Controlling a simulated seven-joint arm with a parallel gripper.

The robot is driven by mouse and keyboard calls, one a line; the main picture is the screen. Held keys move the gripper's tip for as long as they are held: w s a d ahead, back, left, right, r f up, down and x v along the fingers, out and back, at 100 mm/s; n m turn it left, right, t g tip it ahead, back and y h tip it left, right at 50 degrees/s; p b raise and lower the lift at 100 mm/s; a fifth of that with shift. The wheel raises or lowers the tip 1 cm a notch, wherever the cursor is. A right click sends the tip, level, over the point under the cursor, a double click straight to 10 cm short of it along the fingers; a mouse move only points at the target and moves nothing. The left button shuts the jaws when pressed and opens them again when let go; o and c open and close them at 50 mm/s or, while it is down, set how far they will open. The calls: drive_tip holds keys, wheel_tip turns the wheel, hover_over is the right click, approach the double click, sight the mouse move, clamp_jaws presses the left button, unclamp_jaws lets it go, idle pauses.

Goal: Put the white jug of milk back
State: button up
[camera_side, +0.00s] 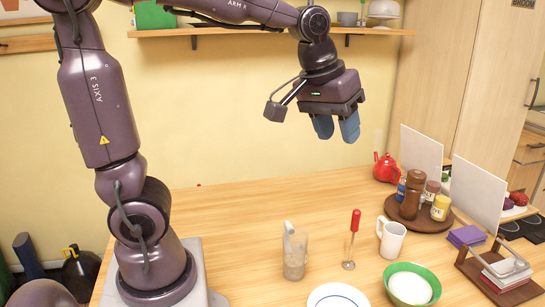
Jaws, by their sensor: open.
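A white jug (392,239) stands upright on the wooden table, right of centre, its handle towards the left. I cannot see whether there is milk in it. My gripper (337,127) hangs in the air above the back of the table, well above the jug and to its left. Its two blue fingers point down, apart and with nothing between them.
A clear jug (294,252), a red-handled whisk (353,238), a green bowl (431,291) and a white plate (318,299) stand near the white jug. A round tray (434,225) holds several bottles and jars, beside a red teapot (386,168).

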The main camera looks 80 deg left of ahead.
drive_tip(key=s+d+f+m, duration=0.1)
drive_tip(key=s+m, duration=0.2)
drive_tip(key=s, duration=0.3)
drive_tip(key=s+d+f+m+t, duration=0.1)
drive_tip(key=s+d+m, duration=0.1)
drive_tip(key=s, duration=0.4)
drive_tip(key=shift+d+f+m+t, duration=0.25)
drive_tip(key=shift+f+m+t, duration=0.05)
drive_tip(key=shift+m, duration=0.2)
